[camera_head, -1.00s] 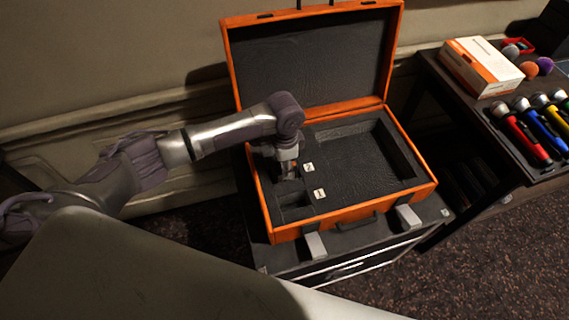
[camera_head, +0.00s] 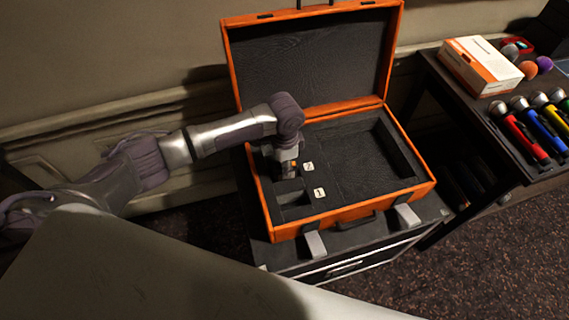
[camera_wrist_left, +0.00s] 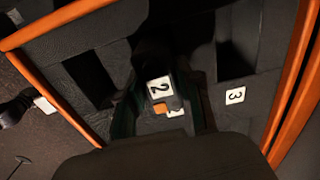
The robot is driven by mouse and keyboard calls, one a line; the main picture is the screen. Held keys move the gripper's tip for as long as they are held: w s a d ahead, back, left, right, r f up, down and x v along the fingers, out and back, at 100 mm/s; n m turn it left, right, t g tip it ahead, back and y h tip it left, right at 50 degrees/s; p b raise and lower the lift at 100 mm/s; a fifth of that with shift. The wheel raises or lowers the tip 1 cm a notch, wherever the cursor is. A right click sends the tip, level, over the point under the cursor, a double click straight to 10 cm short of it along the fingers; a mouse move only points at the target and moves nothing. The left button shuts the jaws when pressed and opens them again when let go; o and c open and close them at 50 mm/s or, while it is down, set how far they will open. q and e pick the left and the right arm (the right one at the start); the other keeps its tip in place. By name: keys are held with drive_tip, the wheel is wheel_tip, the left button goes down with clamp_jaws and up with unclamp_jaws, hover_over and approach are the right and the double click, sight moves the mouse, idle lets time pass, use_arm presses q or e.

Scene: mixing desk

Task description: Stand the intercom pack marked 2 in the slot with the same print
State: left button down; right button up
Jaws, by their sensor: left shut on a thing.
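My left gripper (camera_head: 287,166) reaches down into the left part of the open orange case (camera_head: 350,213). In the left wrist view the gripper (camera_wrist_left: 160,118) is shut on a dark intercom pack with a white label marked 2 (camera_wrist_left: 158,88) and a small orange patch. The pack is at the middle foam slot, partly covering a white slot label (camera_wrist_left: 176,112) whose print I cannot read. How deep the pack sits is hidden. Another slot (camera_wrist_left: 235,60) with a label marked 3 (camera_wrist_left: 235,95) is empty beside it. My right gripper is not in view.
A large empty recess (camera_head: 365,160) fills the case's right part. The lid (camera_head: 310,60) stands open behind. A dark table (camera_head: 450,95) at right holds a white-orange box (camera_head: 481,66) and several coloured microphones (camera_head: 527,138).

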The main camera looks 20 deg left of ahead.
use_arm(q)
drive_tip(key=c, duration=0.7)
unclamp_jaws()
drive_tip(key=shift+f, duration=0.1)
wheel_tip(320, 180, up, 12)
